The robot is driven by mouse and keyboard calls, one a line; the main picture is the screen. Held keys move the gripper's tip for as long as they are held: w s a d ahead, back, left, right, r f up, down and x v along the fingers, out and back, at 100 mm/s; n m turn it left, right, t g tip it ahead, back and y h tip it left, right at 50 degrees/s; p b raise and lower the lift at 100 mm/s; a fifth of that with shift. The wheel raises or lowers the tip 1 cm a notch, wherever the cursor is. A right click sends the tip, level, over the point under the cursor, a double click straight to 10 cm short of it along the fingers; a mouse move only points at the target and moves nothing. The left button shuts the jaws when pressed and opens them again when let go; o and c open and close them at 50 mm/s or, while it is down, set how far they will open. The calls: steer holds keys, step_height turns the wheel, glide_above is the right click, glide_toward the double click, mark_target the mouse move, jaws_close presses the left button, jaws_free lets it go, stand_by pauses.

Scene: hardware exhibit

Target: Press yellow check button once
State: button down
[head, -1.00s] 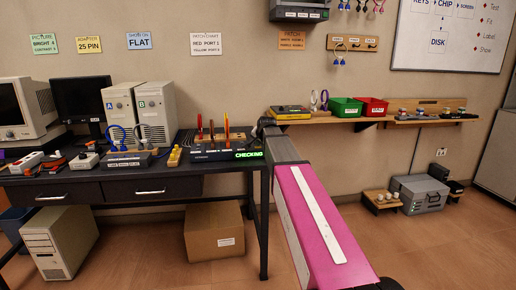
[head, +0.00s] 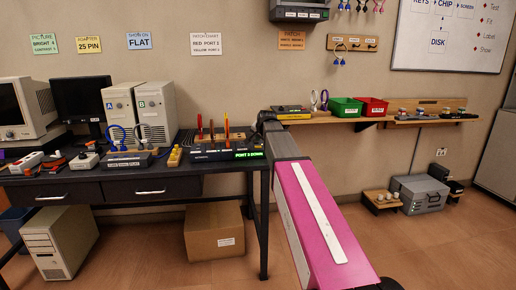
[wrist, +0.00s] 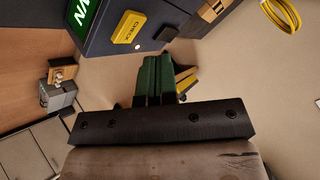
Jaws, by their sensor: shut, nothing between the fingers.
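The yellow check button (wrist: 128,27), lettered "CHECK", sits on the dark front panel of the tester box (wrist: 92,42), beside its green lit display (wrist: 82,18). My gripper (wrist: 157,60) shows in the wrist view, fingers together and empty. Its tips lie just below the button in the picture, seemingly apart from the panel. In the head view the tester box (head: 205,157) stands at the right end of the black desk, its display (head: 249,155) lit green, appearing to read a port "DOWN". My arm hides the gripper and the button there.
The black desk (head: 150,187) carries computers, several small devices and red and orange upright tools behind the tester. A wall shelf (head: 335,120) with a green bin (head: 346,107) and red bin (head: 373,107) lies right of my arm.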

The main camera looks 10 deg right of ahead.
mark_target(259, 146)
steer(key=shift+r, duration=2)
